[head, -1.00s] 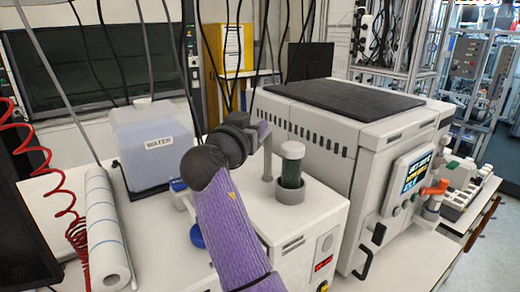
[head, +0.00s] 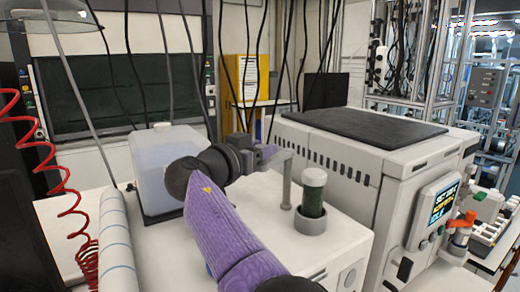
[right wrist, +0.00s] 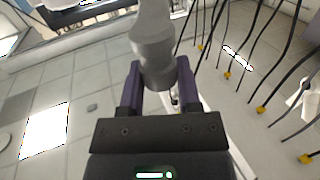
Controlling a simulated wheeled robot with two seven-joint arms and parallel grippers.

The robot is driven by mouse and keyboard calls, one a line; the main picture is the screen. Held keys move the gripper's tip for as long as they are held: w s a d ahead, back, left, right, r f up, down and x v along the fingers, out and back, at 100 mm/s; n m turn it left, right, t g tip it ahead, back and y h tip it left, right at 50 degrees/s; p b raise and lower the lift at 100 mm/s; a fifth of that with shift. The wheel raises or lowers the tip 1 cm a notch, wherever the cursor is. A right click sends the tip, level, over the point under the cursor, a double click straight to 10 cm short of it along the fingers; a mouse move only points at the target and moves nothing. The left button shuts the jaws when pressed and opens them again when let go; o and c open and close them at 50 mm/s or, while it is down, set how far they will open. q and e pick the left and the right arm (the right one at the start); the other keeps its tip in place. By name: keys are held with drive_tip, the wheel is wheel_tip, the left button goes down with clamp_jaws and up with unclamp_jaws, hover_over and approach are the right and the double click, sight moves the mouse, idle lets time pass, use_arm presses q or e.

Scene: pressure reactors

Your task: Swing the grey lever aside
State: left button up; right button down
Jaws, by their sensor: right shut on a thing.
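The grey lever (head: 287,180) stands on the top of a white bench unit (head: 343,232), just left of a dark green cylinder (head: 314,194) in a grey round holder. My right gripper (head: 268,154) is at the lever's upper end. In the right wrist view its two purple fingers (right wrist: 159,68) are shut on the grey lever (right wrist: 152,35), one on each side. My own forearm and wrist hide part of the unit's top. My left gripper is in neither current view.
A translucent water tank (head: 160,185) stands behind my right wrist. A large white reactor cabinet (head: 390,165) with a screen and an orange-handled valve (head: 462,222) is at right. A white paper roll (head: 117,245) and red coiled hose (head: 62,190) are at left.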

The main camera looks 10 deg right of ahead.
drive_tip(key=shift+c, duration=1.5)
unclamp_jaws()
drive_tip(key=shift+w+d, duration=0.1)
drive_tip(key=v, duration=1)
drive_tip(key=shift+b, duration=0.4)
